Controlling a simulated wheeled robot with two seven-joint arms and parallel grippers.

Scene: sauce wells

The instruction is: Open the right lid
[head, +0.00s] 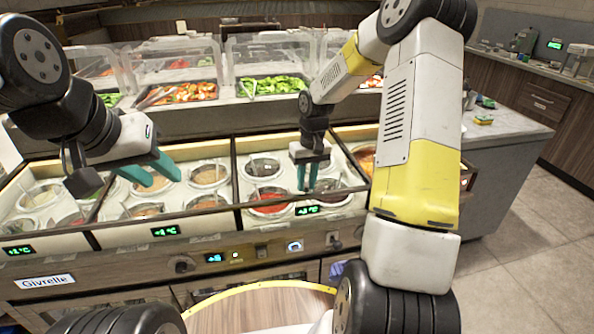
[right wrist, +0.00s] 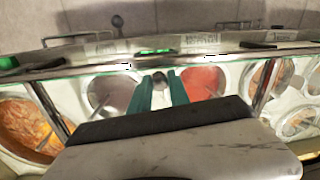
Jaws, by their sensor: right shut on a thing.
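The right lid (head: 240,185) is a clear panel with a dark metal frame. It lies over wells of sauce, including a red one (head: 268,201), and looks closed. My right gripper (head: 307,186) points down at the lid's front edge. In the right wrist view its teal fingers (right wrist: 160,92) stand on both sides of a small dark knob (right wrist: 159,78) and are shut on it. My left gripper (head: 152,174) is open and empty above the wells to the left.
More framed sauce wells (head: 208,174) lie to the left, and an orange well (head: 366,160) to the right. Clear covers (head: 270,55) over vegetable trays stand behind. The counter front carries green displays (head: 166,231) and knobs. A grey worktop (head: 500,128) is at the right.

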